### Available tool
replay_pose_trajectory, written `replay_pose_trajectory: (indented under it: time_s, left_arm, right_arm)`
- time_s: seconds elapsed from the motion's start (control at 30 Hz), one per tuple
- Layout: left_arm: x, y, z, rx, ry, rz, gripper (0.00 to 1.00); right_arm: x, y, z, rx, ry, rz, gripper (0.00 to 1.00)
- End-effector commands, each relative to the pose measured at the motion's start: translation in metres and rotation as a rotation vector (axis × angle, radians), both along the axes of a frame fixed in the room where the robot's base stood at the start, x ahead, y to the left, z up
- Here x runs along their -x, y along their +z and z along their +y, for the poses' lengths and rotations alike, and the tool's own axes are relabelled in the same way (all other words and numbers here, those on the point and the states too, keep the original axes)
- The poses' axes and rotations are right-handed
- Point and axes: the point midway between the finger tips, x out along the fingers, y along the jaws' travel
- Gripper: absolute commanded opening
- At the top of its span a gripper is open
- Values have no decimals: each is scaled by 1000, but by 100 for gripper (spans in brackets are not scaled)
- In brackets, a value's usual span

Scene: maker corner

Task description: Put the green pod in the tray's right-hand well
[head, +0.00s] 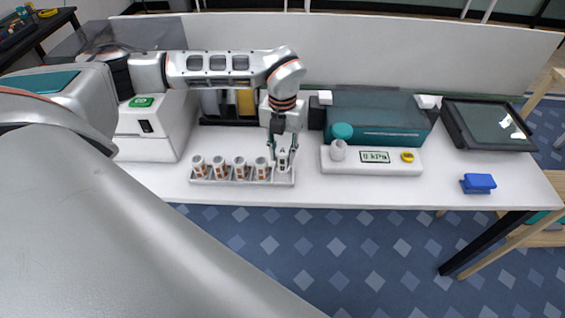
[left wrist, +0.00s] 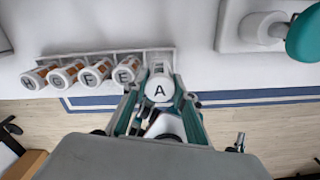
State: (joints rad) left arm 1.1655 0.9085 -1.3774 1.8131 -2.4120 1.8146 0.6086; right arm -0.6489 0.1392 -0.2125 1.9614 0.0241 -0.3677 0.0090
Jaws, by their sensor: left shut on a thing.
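The grey tray (head: 230,182) lies near the table's front edge, with several white-capped, orange-marked containers standing in a row in it. My left gripper (head: 282,160) points down at the tray's right end and is shut on a white-topped pod marked A (head: 283,157). In the left wrist view, the pod's lettered top (left wrist: 160,88) sits between the fingers (left wrist: 158,105). It stands a little higher than its neighbours; its base is hidden, so I cannot tell if it rests in the right-hand well. I see no green on it. My right gripper is not in view.
A white device with a display (head: 372,158) stands just right of the tray, with a teal-topped knob or bottle (head: 342,131) on its left. A teal box (head: 375,118) is behind it. A white machine (head: 150,130) stands left. A blue block (head: 478,183) lies at right.

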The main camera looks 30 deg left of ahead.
Motion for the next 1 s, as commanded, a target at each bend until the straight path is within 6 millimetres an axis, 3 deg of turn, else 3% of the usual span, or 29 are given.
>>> replay_pose_trajectory:
  time_s: [0.4, 0.77, 0.8, 0.83, 1.0]
  left_arm:
    - [1, -44, 0, 0, 0, 2, 5]
    - [0, -47, 0, 0, -1, 1, 5]
    - [0, -48, 0, 0, -1, 1, 29]
    - [0, -48, 0, 0, -1, 1, 34]
    - [0, -47, 0, 0, -1, 1, 34]
  right_arm:
    - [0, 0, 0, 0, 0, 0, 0]
    - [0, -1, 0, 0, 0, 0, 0]
    - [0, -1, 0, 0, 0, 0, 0]
    - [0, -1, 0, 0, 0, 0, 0]
    - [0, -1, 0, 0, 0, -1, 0]
